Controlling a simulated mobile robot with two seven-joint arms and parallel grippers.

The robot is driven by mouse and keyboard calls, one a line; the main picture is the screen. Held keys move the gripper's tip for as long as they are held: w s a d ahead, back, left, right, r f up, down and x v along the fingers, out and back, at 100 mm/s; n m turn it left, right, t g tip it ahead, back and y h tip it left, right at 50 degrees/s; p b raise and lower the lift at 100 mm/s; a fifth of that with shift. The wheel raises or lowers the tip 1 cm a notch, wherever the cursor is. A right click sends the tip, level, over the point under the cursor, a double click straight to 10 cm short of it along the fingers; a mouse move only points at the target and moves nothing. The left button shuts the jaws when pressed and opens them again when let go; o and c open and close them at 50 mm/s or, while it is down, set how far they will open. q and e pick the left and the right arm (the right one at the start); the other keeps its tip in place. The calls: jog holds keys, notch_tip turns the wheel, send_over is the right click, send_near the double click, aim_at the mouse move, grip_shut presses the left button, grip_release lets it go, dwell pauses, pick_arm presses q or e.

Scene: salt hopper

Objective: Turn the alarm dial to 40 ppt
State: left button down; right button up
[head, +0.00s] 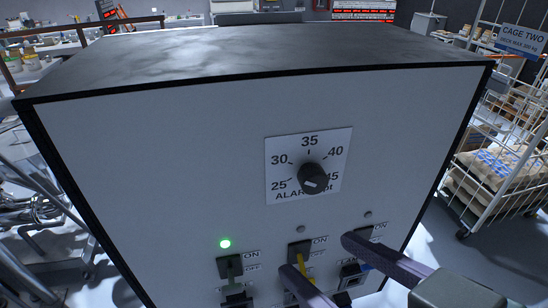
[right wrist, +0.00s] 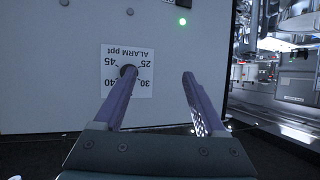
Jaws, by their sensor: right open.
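The alarm dial (head: 313,178) is a round black knob on a white plate (head: 276,148) marked 25 to 45 and "ALARM ppt". A pale mark shows on the knob's face; I cannot read its setting surely. In the right wrist view the plate (right wrist: 143,88) appears upside down, and one finger partly covers the knob (right wrist: 128,71). My right gripper (head: 316,254) is open and empty, its two purple fingers below the dial in the head view. Its fingers also show in the right wrist view (right wrist: 158,73). I see no contact with the knob. My left gripper is not in view.
The dial sits on a large pale cabinet (head: 130,150) with a dark top. Below it are switches marked ON, partly hidden by my right fingers, and a lit green lamp (head: 225,244). A wire cage cart (head: 490,175) with sacks stands at the right.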

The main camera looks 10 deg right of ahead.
aim_at(316, 187)
jog(key=w+m+t+h, duration=0.1)
jog(key=w+t, duration=0.1)
jog(key=w, duration=0.1)
jog(key=w+d+m+t+h+b, duration=0.1)
jog(key=w+t, duration=0.1)
jog(key=w, duration=0.1)
jog(key=w+d+f+m+t+h+b, duration=0.1)
jog(key=w, duration=0.1)
jog(key=shift+w+d+t+h, duration=0.1)
jog(key=shift+w+t+h, duration=0.2)
jog(key=shift+w+t, duration=0.1)
jog(key=shift+w+f, duration=0.1)
jog(key=shift+w, duration=0.75)
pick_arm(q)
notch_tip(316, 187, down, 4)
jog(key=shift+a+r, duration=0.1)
pick_arm(e)
grip_shut()
